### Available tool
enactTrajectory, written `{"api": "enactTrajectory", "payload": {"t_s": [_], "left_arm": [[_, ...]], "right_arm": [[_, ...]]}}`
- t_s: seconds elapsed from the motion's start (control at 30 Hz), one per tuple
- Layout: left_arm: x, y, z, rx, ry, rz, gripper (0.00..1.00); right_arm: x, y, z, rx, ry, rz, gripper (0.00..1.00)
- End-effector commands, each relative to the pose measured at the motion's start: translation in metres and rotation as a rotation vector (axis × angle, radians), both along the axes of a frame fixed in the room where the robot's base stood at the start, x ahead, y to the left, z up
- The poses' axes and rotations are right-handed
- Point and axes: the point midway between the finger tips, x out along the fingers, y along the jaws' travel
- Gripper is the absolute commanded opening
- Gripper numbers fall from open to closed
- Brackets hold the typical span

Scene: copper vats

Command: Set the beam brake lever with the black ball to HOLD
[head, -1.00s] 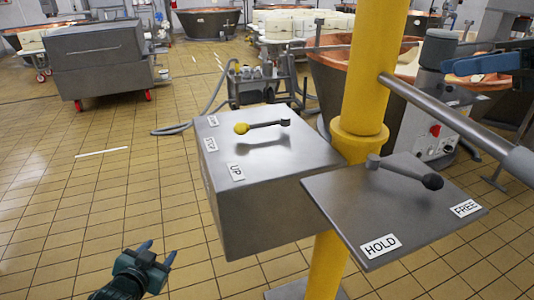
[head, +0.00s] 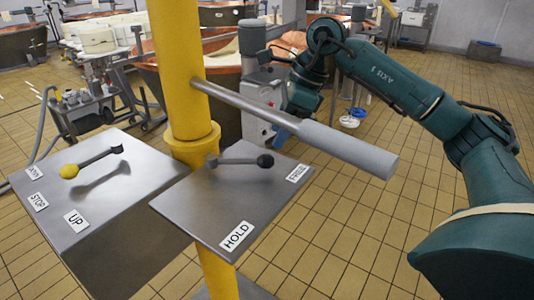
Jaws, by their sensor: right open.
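The beam brake lever (head: 238,161) lies across a grey metal plate (head: 200,207) beside the yellow post. Its black ball (head: 265,161) is on the right, toward the FREE label (head: 297,173). The HOLD label (head: 237,236) is at the plate's near edge. My right gripper (head: 277,133) hangs from its green arm, beyond the grey bar, above and behind the black ball. It is open and apart from the ball; the bar partly hides its fingers. My left gripper is out of view.
The thick grey bar (head: 345,147) runs from the yellow post (head: 183,80) over the plate toward the right. A grey box (head: 125,195) at left carries a yellow-ball lever (head: 90,162) and UP, STOP and DOWN labels.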

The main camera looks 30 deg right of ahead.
Motion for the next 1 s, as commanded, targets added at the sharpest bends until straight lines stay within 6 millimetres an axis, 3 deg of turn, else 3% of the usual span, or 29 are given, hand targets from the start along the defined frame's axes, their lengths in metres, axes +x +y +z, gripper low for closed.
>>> {"api": "enactTrajectory", "payload": {"t_s": [0.2,0.4,0.8,1.0], "left_arm": [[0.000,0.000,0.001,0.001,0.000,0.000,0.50],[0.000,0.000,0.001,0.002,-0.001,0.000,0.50],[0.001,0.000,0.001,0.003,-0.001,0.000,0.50],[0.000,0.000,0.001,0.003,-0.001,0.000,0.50]], "right_arm": [[0.010,0.014,-0.041,0.000,0.002,0.001,0.50],[0.015,0.021,-0.063,0.001,0.000,0.000,0.50],[0.017,0.024,-0.068,0.002,-0.002,0.000,0.50],[0.017,0.024,-0.068,0.001,-0.002,0.000,0.33]]}}
